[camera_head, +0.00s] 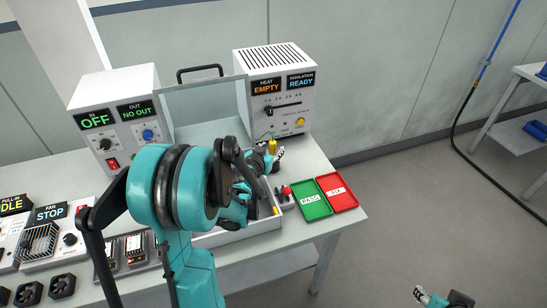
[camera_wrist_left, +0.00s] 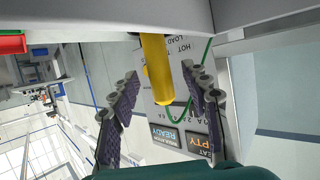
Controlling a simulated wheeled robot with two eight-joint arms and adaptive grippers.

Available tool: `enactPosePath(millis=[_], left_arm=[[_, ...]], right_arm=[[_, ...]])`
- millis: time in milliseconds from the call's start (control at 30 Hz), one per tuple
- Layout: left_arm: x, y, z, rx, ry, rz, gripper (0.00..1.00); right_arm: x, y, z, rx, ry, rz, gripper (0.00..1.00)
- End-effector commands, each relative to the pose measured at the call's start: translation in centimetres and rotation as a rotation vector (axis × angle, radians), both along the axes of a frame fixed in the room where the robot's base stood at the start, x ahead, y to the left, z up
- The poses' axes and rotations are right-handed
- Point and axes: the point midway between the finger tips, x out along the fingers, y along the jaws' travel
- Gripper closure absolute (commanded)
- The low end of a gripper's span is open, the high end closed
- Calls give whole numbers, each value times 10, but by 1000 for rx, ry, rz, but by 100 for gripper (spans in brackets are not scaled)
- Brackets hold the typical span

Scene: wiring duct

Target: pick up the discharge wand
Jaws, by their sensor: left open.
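The discharge wand appears to be the yellow rod (camera_head: 272,147) with a green wire, upright by the front of the white HEAT/INSULATION box. In the left wrist view the yellow rod (camera_wrist_left: 157,72) lies between the two fingers of my left gripper (camera_wrist_left: 163,88), with a gap on each side. In the head view my left gripper (camera_head: 268,157) is at the rod, partly hidden by my own arm. It is open and holds nothing. My right gripper (camera_head: 432,297) is at the bottom right edge, away from the bench; its jaws are too small and cut off to judge.
The white HEAT/INSULATION box (camera_head: 284,96) stands behind the rod. A green tray (camera_head: 310,207) and a red tray (camera_head: 348,202) lie to the right. The white OFF/NO OUT box (camera_head: 125,125) stands left. A pale open tray (camera_head: 262,226) is partly behind my arm.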

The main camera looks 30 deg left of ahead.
Motion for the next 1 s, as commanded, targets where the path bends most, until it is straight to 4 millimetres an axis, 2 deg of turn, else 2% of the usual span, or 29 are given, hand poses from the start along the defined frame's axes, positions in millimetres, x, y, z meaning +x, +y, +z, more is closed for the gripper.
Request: enactPosePath(millis=[100, 333, 500, 533, 867, 1000], left_arm=[[15, 2, -8, 0, 0, -1, 53], [16, 3, -6, 0, 0, 0, 53], [16, 3, -6, 0, 0, 0, 98], [16, 3, -6, 0, 0, 0, 100], [16, 3, -4, 0, 0, 0, 100], [16, 3, 15, 0, 0, 0, 100]], right_arm=[[0, 0, -7, 0, 0, 0, 60], [0, 0, -6, 0, 0, 0, 60], [0, 0, -6, 0, 0, 0, 60], [0, 0, -6, 0, 0, 0, 60], [0, 0, -5, 0, 0, 0, 60], [0, 0, 5, 0, 0, 0, 60]])
